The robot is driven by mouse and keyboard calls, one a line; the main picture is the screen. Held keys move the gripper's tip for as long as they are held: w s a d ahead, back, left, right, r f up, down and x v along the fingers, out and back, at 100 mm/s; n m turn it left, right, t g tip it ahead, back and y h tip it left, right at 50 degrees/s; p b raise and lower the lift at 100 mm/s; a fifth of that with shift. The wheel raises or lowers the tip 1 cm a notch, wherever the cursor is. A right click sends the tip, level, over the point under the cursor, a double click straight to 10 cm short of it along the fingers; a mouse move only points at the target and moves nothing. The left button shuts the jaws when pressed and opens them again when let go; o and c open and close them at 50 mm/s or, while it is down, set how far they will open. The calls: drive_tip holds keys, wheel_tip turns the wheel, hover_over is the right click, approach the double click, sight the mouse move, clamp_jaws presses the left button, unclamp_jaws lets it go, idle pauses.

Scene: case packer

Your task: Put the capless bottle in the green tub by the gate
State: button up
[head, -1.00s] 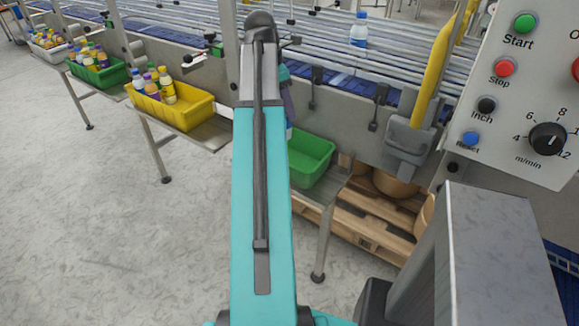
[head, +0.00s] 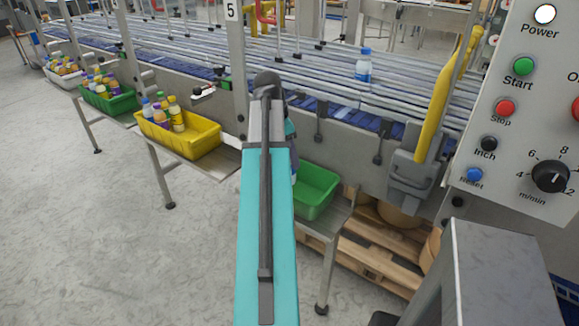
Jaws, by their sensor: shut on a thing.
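My arm reaches up the middle of the picture, and my gripper is hidden behind it. Only a sliver of my wrist shows at the arm's right edge. A small pale bluish patch shows below that sliver, too little to tell what it is. A green tub (head: 318,205) sits just right of my arm on a metal shelf beside the conveyor; its visible inside looks empty. Another green tub (head: 112,105) with several bottles stands at the left. I cannot make out a capless bottle.
A blue-capped bottle (head: 364,66) stands on the roller conveyor (head: 420,85). A yellow tub (head: 192,143) and a white tub (head: 64,78) hold bottles at the left. A control panel (head: 520,130) fills the upper right. A wooden pallet (head: 370,255) lies under the conveyor. Floor at lower left is clear.

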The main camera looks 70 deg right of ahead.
drive_tip(key=shift+f, duration=0.25)
drive_tip(key=shift+f, duration=0.1)
drive_tip(key=shift+f+p, duration=0.45)
drive_tip(key=shift+f, duration=1.3)
drive_tip(key=shift+f, duration=0.1)
drive_tip(key=o, duration=1.3)
drive_tip(key=shift+c, duration=0.2)
drive_tip(key=shift+b+v, duration=1.05)
drive_tip(key=shift+v, duration=5.05)
drive_tip(key=shift+s, duration=0.1)
